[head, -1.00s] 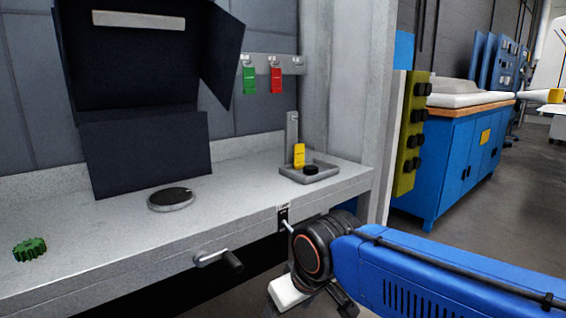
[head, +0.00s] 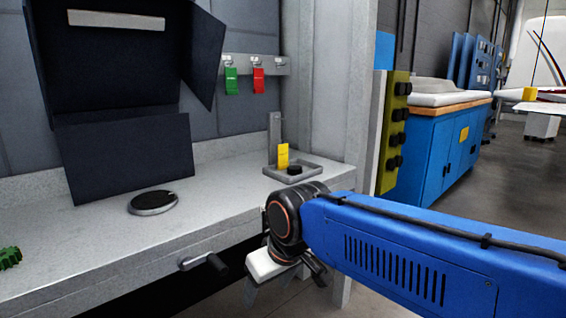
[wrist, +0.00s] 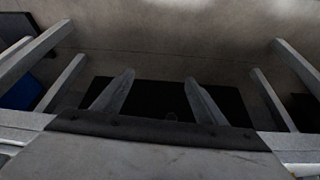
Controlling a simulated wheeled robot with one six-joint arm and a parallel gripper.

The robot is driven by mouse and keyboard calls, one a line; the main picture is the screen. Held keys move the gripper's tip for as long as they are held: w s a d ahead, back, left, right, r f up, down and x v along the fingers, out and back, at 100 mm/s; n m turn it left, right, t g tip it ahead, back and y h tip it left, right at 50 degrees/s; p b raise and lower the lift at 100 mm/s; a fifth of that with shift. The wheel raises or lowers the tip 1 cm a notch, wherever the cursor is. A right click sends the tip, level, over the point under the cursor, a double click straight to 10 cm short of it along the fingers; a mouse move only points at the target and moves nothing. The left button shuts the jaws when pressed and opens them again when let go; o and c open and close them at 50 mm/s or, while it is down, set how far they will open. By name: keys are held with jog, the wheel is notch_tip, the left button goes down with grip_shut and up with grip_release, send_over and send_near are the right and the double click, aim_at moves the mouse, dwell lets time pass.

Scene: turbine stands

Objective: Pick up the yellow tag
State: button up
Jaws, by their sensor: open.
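The yellow tag (head: 283,155) stands upright against a grey post in a shallow grey tray (head: 312,165) at the right end of the bench, in the head view. My gripper (wrist: 155,95) is open and empty in the wrist view, its two fingers apart over a dark area. In the head view my gripper's end hangs low in front of the bench edge, below and in front of the tray, well apart from the tag. The tag does not show in the wrist view.
A green tag (head: 231,81) and a red tag (head: 258,80) hang on a wall rail. A black disc (head: 153,202) and a green gear (head: 9,257) lie on the bench. A crank handle (head: 205,263) sticks out in front.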

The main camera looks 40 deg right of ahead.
jog(key=w+d+r, duration=0.5)
jog(key=w+r, duration=0.7)
jog(key=w, duration=0.1)
jog(key=w+d+r, duration=0.6)
jog(key=w+d, duration=0.4)
jog(key=w+d+r, duration=0.6)
jog(key=w+d, duration=0.4)
jog(key=n, duration=0.1)
send_over(284, 164)
jog(key=s, duration=0.3)
jog(key=f, duration=0.9)
jog(key=shift+w+a, duration=0.15)
jog(key=shift+w, duration=0.05)
jog(key=shift+s+x, duration=0.15)
jog(key=shift+x, duration=1.3)
jog(key=shift+s+x, duration=0.2)
jog(key=shift+x, duration=1.25)
jog(key=shift+f, duration=0.15)
grip_shut()
notch_tip(284, 164, up, 10)
